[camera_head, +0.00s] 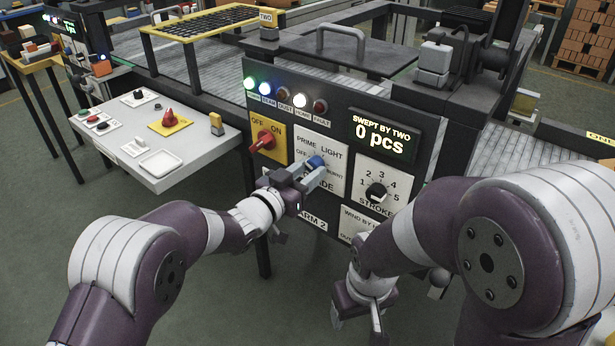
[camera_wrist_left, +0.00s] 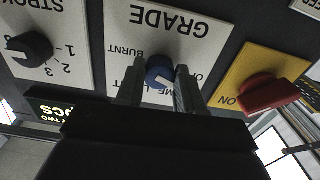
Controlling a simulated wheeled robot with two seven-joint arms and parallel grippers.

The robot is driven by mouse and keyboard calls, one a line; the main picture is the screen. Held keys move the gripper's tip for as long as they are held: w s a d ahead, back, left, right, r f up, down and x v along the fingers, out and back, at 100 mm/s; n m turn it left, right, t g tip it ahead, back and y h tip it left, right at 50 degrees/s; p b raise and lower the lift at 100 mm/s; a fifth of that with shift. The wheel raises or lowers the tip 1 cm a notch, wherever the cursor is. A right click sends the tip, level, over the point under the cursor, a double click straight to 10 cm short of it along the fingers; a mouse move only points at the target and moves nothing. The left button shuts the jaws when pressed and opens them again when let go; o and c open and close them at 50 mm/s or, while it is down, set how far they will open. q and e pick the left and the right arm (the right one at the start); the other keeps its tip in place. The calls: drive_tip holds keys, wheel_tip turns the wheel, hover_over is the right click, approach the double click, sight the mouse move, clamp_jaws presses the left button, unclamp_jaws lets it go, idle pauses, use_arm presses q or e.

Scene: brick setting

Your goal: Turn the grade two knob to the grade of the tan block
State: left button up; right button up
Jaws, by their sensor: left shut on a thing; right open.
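The blue grade knob (camera_head: 316,161) sits on a white plate marked PRIME, LIGHT, OFF and BURNT on the dark machine panel. My left gripper (camera_head: 311,176) is shut on this knob. In the left wrist view, upside down, the blue knob (camera_wrist_left: 159,70) shows between the two fingers (camera_wrist_left: 158,88). The fingers hide part of the labels, and I cannot tell the exact setting. A small yellow-tan block (camera_head: 217,124) stands upright on the grey side table, away from both grippers. My right gripper (camera_head: 366,304) hangs low in front of the panel, open and empty.
A red OFF/ON switch (camera_head: 263,142) is left of the grade plate, a black stroke knob (camera_head: 376,192) right of it. A display (camera_head: 382,136) reads 0 pcs.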

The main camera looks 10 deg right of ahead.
use_arm(q)
drive_tip(key=m+b, duration=0.3)
drive_tip(key=m, duration=0.2)
drive_tip(key=shift+w+f+b, duration=0.1)
drive_tip(key=shift+f+b, duration=0.1)
drive_tip(key=shift+b, duration=0.2)
drive_tip(key=shift+r+m+b, duration=0.15)
drive_tip(key=shift+m+b, duration=0.85)
drive_tip(key=shift+m, duration=0.6)
drive_tip(key=o, duration=1)
drive_tip(key=shift+o, duration=0.2)
drive_tip(key=shift+a+r, duration=0.1)
drive_tip(key=p+v, duration=0.1)
drive_tip(key=v, duration=1.1)
drive_tip(key=shift+s+a, duration=0.25)
